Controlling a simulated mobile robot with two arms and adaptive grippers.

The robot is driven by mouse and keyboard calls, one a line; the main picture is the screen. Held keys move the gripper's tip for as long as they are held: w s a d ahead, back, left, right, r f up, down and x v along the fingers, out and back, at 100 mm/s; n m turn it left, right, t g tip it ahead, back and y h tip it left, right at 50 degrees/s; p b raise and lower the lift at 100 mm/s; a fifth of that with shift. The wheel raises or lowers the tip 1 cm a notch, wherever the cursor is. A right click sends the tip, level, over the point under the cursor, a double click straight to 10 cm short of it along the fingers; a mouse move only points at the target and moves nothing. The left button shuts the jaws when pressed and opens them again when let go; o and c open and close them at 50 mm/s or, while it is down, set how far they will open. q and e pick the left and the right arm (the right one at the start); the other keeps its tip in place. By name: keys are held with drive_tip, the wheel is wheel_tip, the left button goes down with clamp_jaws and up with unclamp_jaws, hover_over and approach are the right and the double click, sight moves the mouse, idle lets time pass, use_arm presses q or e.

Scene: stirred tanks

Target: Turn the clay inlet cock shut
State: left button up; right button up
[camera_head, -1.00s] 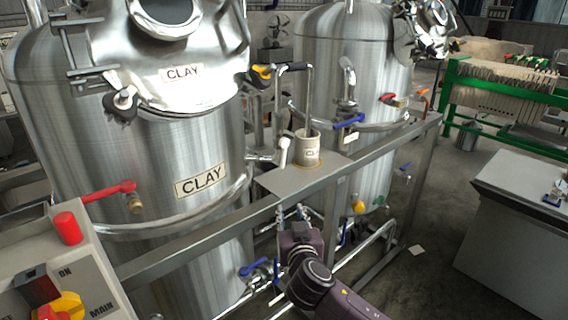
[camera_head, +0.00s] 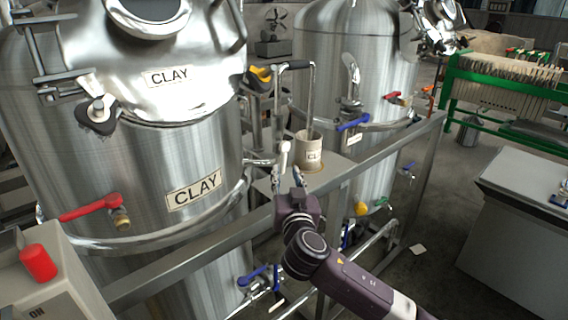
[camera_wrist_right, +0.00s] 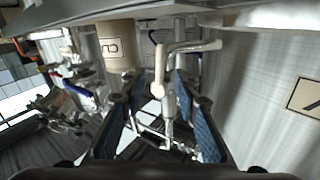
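The clay tank (camera_head: 150,170) stands at the left with two CLAY labels. A cock with a pale handle (camera_head: 285,148) sits on a short pipe at its right side; I take it for the clay inlet cock. In the right wrist view the pale handle (camera_wrist_right: 160,62) shows ahead, in line with the gap between the fingers. My right gripper (camera_head: 288,181) is open just below the handle, fingers pointing up; it also shows in the right wrist view (camera_wrist_right: 160,98). Contact with the handle is not clear. My left gripper is out of view.
A CLAY-labelled cup (camera_head: 307,150) stands close right of the cock on a small plate (camera_head: 335,172). A steel rail (camera_head: 215,236) runs in front. A red lever (camera_head: 90,207) and blue-handled valves (camera_head: 252,275) are nearby. A second tank (camera_head: 335,70) stands behind.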

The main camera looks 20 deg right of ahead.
sight(283, 163)
drive_tip(key=shift+p+x, duration=0.45)
drive_tip(key=shift+x, duration=1.85)
drive_tip(key=shift+f, duration=0.1)
clamp_jaws()
